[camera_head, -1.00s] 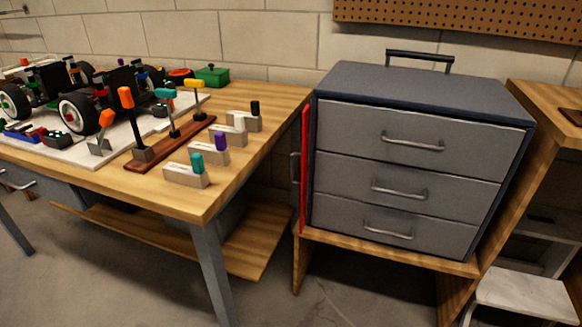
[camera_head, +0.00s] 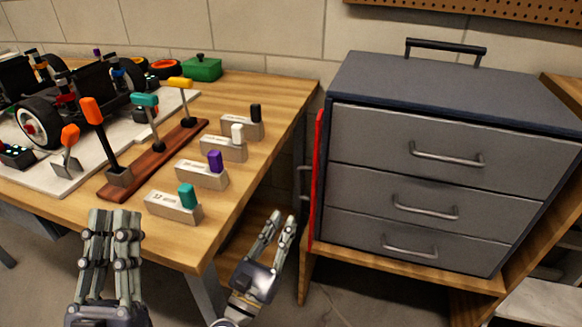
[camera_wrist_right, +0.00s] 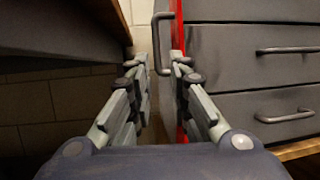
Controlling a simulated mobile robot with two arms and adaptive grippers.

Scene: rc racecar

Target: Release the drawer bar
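The red drawer bar (camera_head: 317,180) stands upright along the left edge of the grey drawer cabinet (camera_head: 455,140). A dark handle (camera_head: 304,183) sticks out from its left side. In the right wrist view the handle (camera_wrist_right: 157,45) is ahead of my gap, and the red bar (camera_wrist_right: 178,30) is partly hidden by my right-hand finger. My right gripper (camera_head: 281,220) is open and empty, below and left of the handle, and apart from it. My left gripper (camera_head: 112,212) is over the table's front edge, apart from the bar; its finger gap is unclear.
The wooden table (camera_head: 235,185) holds teal, purple, white and black-topped blocks (camera_head: 175,205), a tool rack (camera_head: 150,165) and a model car (camera_head: 70,100). Its right edge lies close to my right gripper. The cabinet stands on a wooden bench (camera_head: 400,268). A gap separates table and cabinet.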

